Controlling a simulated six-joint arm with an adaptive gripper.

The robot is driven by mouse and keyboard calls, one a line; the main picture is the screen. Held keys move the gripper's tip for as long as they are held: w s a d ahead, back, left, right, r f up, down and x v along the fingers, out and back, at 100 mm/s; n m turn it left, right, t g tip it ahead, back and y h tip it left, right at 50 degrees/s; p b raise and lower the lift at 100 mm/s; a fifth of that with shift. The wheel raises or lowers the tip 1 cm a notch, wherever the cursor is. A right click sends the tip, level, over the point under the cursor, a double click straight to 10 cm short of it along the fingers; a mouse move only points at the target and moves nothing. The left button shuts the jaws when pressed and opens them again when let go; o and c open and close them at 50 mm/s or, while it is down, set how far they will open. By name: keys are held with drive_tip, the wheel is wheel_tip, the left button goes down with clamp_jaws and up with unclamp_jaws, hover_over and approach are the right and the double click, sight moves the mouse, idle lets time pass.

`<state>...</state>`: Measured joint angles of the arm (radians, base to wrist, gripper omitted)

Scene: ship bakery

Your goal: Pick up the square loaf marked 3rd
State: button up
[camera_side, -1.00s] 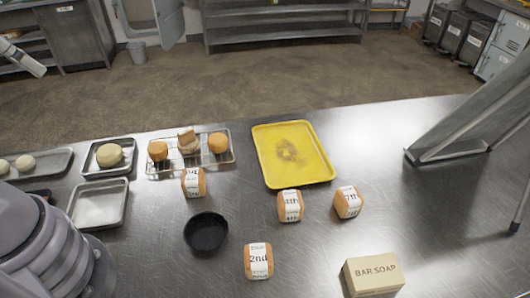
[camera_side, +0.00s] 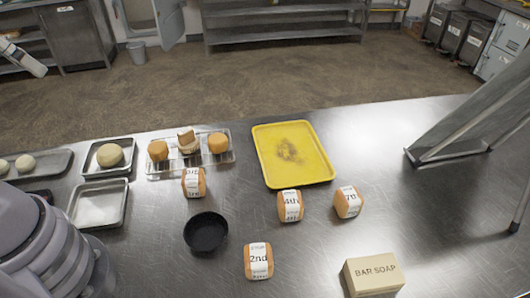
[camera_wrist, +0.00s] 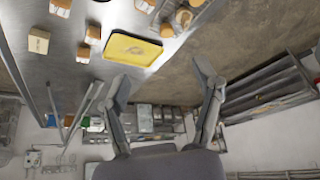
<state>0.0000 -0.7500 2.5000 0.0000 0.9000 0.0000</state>
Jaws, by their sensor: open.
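Square wrapped loaves stand apart on the steel table. In the side view, one loaf (camera_side: 193,183) at the left, in front of the wire rack, has a label too small to read surely; it may be the 3rd. The others read 2nd (camera_side: 258,262), 4th (camera_side: 290,206) and 7th (camera_side: 347,202). In the wrist view, a loaf (camera_wrist: 146,5) at the top edge, beside the yellow tray, seems to be the left one. My gripper (camera_wrist: 161,82) is open and empty, its fingers wide apart, away from all the loaves.
A yellow tray (camera_side: 262,139) lies behind the loaves. A black bowl (camera_side: 206,232) stands between the left loaf and the 2nd loaf. A wire rack (camera_side: 231,157) holds round items.

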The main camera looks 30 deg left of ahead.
drive_tip(key=o, duration=0.3)
drive_tip(key=shift+o, duration=0.2)
drive_tip(key=w+d+f+n+g+h, duration=0.1)
drive_tip(key=w+f+n+g+h, duration=0.2)
drive_tip(key=w+f+n+h, duration=0.3)
drive_tip(key=w+f+n+g+h, duration=0.3)
drive_tip(key=f+n, duration=0.1)
drive_tip(key=f, duration=0.4)
drive_tip(key=w+a+f+n+t+h, duration=0.3)
drive_tip(key=f+n+t, duration=0.1)
drive_tip(key=f+n, duration=0.45)
drive_tip(key=n+t+y, duration=0.1)
drive_tip(key=n+t, duration=0.4)
drive_tip(key=n, duration=0.2)
approach(205, 181)
drive_tip(key=shift+w+d+r+y, duration=0.15)
drive_tip(key=shift+d+r, duration=0.1)
drive_tip(key=shift+d, duration=0.25)
drive_tip(key=shift+w+d+r+y, duration=0.15)
drive_tip(key=shift+w+d+r, duration=0.05)
drive_tip(key=shift+d, duration=0.3)
drive_tip(key=shift+f+x, duration=0.15)
drive_tip(key=shift+x, duration=1.2)
drive_tip(key=shift+f+x, duration=0.15)
drive_tip(key=shift+x, duration=1.15)
